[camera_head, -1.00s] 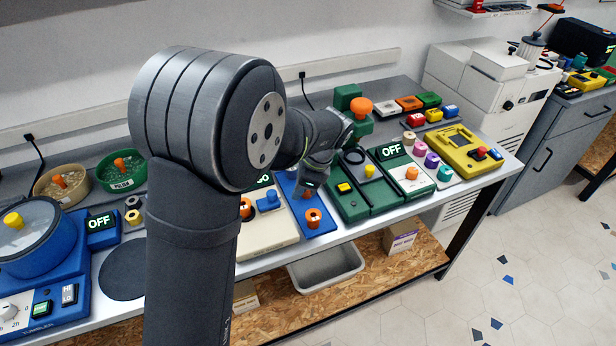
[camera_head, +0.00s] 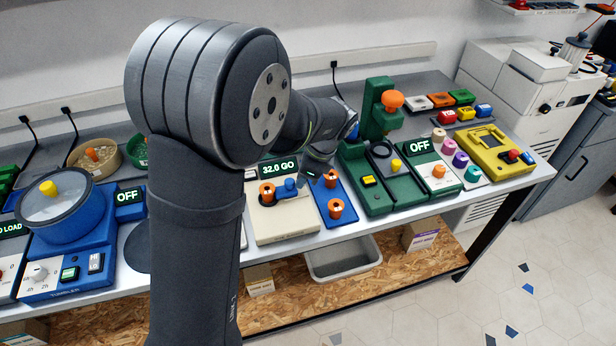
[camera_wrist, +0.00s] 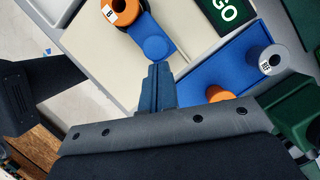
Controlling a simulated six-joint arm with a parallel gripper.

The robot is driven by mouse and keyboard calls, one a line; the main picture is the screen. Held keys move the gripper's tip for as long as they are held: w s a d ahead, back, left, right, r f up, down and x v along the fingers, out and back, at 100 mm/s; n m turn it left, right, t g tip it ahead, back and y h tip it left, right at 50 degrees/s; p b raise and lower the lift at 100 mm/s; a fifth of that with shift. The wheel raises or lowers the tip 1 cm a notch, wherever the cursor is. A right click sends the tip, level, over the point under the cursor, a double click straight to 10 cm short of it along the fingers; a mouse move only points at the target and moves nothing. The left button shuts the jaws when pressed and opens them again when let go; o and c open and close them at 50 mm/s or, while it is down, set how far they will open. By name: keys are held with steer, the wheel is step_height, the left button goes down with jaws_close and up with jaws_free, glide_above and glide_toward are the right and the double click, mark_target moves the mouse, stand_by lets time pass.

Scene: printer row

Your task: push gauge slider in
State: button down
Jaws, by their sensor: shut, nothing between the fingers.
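The gauge (camera_head: 285,225) is a beige block with a display reading "32.0 GO". Its blue slider (camera_head: 288,187) has a round knob and lies beside an orange ring-shaped part (camera_head: 267,193) on the gauge's top. My gripper (camera_head: 303,182) is shut and empty, just right of the slider knob. In the wrist view the gripper tips (camera_wrist: 157,68) point at the blue slider knob (camera_wrist: 155,47), with the orange part (camera_wrist: 121,10) beyond. The tips are very close to the knob; I cannot tell whether they touch.
A blue tumbler (camera_head: 70,240) stands left. The floor in front is clear.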

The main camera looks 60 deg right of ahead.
steer(key=shift+w+a, duration=0.15)
steer(key=shift+a, duration=0.05)
steer(key=s+d+r, duration=0.2)
steer(key=s+r, duration=0.5)
steer(key=r, duration=0.2)
steer(key=shift+s+d+r, duration=0.2)
steer(key=shift+d+r, duration=0.05)
steer(key=shift+d, duration=0.1)
steer(key=x, duration=0.9)
steer(key=shift+f, duration=0.1)
steer(key=shift+w+a+f, duration=0.2)
steer(key=shift+w, duration=0.4)
steer(key=shift+w+a+f, duration=0.25)
steer(key=shift+w, duration=0.3)
steer(key=shift+w+a, duration=0.15)
steer(key=shift+w, duration=0.3)
steer(key=shift+w+a, duration=0.2)
steer(key=shift+w, duration=0.25)
